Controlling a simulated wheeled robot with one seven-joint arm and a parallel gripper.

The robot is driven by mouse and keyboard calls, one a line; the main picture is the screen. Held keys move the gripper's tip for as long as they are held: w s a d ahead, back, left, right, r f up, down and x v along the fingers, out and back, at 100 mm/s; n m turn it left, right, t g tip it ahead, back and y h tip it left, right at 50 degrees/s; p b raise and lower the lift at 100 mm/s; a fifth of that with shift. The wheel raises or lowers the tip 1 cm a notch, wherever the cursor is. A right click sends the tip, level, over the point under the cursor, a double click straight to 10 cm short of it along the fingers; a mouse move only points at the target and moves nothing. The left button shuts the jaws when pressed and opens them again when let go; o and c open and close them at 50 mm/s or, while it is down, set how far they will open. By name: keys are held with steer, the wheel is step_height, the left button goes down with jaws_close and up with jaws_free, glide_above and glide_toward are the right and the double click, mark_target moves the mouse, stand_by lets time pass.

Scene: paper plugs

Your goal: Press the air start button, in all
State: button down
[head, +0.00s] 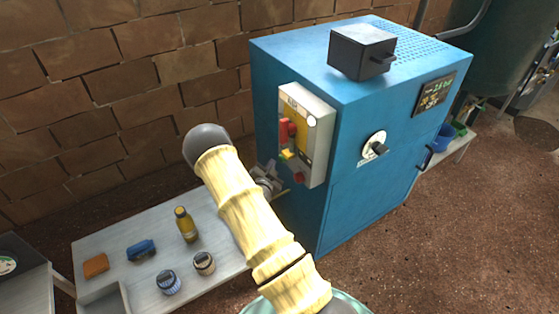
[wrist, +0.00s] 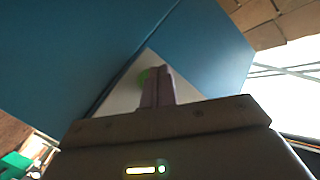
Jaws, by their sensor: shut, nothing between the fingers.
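The light control box marked AIR (head: 319,108) is fixed to the left side of the blue machine (head: 350,215) in the head view. Its front bears red and yellow parts and a red knob (head: 299,177) low down. In the wrist view a pale panel (wrist: 122,98) lies ahead on blue sheet, with a round green button (wrist: 143,77) on it. My gripper (wrist: 158,70) is shut and empty, its fingers in front of the panel, just right of the green button and partly covering it. I cannot tell whether they touch. My fingers are not clear in the head view.
A pale bench (head: 110,255) at lower left holds a yellow bottle (head: 186,225), a blue item (head: 141,250), an orange block (head: 96,266) and two jars (head: 168,282). A black box (head: 361,52) sits on the machine. A brick wall (head: 90,100) stands behind. Floor at right is open.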

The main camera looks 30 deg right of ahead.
steer(key=shift+d, duration=0.1)
steer(key=shift+d, duration=0.35)
steer(key=shift+d+b, duration=0.35)
steer(key=shift+d, duration=0.15)
stand_by(1.1)
steer(key=shift+a, duration=0.95)
steer(key=shift+a, duration=0.1)
steer(key=shift+s+a+b, duration=0.1)
steer(key=shift+a+b, duration=0.25)
steer(key=shift+a, duration=2.05)
